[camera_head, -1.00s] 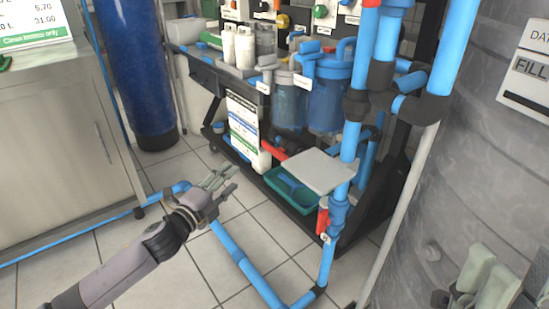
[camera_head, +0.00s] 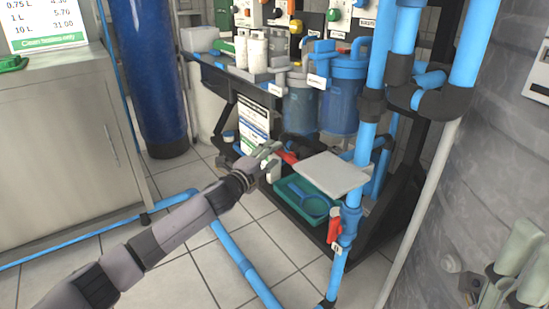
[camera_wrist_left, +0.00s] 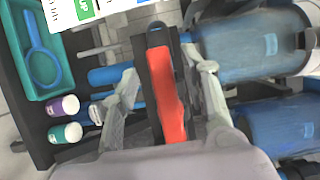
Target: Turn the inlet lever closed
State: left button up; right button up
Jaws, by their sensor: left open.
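A red lever (camera_head: 288,157) sits low on the rack, below the blue filter housings. My left gripper (camera_head: 268,153) reaches in from the left and is right at this lever. In the left wrist view the red lever (camera_wrist_left: 168,95) lies between the two open grey fingers (camera_wrist_left: 168,82), with gaps visible on both sides. I cannot tell whether a finger touches it. A second red lever (camera_head: 335,229) is on the vertical blue pipe at the front. Which is labelled inlet cannot be read. My right gripper (camera_head: 508,285) is partly cut off at the lower right corner.
A grey plate (camera_head: 332,173) juts out over a green tray (camera_head: 285,193) holding a blue scoop (camera_head: 314,205). Blue pipes (camera_head: 358,180) stand right of it. Blue filter housings (camera_head: 341,100) hang above. A floor pipe (camera_head: 235,258) runs under my left arm.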

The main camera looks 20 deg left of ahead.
pick_arm(q)
jog(key=shift+x, duration=0.95)
grip_shut()
